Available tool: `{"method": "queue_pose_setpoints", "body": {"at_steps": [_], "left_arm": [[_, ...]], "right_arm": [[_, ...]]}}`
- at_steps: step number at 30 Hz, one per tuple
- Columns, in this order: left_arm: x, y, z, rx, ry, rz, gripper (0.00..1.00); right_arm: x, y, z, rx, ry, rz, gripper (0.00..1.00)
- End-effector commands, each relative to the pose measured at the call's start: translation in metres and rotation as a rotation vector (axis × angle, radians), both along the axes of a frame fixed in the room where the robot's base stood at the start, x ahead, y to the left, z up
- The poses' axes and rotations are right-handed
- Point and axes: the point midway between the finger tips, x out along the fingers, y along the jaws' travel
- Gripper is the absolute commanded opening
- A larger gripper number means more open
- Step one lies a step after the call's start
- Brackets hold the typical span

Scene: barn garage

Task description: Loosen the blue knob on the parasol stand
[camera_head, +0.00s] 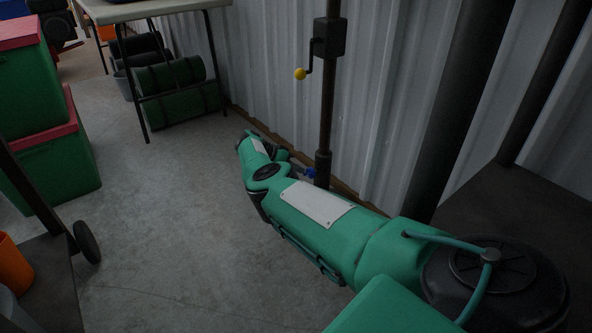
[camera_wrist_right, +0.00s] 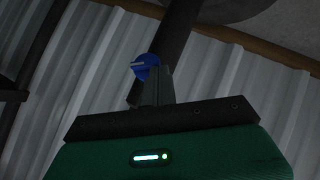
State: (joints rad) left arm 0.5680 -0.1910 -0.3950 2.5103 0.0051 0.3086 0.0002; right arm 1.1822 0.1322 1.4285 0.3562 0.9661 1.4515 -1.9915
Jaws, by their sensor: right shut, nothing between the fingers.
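The blue knob (camera_head: 310,173) sits low on the dark pole of the parasol stand (camera_head: 322,165), close to the wall. In the right wrist view the blue knob (camera_wrist_right: 146,66) shows a pale bar on its face, with the dark pole (camera_wrist_right: 178,35) behind it. My right gripper (camera_wrist_right: 158,82) is shut and empty, its fingertips at the knob's lower edge in that view; I cannot tell whether they touch it. In the head view my right arm reaches in from the lower right, and the right gripper (camera_head: 298,167) is small and partly hidden beside the knob. My left gripper is out of view.
A yellow-ended crank (camera_head: 300,74) juts from the pole higher up. The corrugated wall (camera_head: 400,110) runs close behind. Green boxes with red lids (camera_head: 55,150) stand at left, and a table (camera_head: 150,10) with rolled bundles under it at the back. The floor (camera_head: 170,200) between is clear.

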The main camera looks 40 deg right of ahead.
Motion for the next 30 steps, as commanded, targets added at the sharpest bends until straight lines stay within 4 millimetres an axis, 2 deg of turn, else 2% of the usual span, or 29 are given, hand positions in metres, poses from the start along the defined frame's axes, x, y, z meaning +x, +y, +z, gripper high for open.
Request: {"method": "queue_pose_setpoints", "body": {"at_steps": [1,5,23,30], "left_arm": [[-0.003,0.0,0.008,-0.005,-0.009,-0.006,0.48],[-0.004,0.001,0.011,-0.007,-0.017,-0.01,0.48],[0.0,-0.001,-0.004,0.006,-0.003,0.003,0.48],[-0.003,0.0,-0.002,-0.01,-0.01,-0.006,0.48]], "right_arm": [[-0.002,-0.001,0.001,0.0,0.002,-0.001,0.0],[-0.003,-0.001,-0.003,-0.001,0.0,-0.001,0.0],[-0.004,0.0,-0.026,0.001,-0.003,-0.001,0.0],[-0.004,0.0,-0.028,0.001,-0.003,-0.001,0.0]]}}
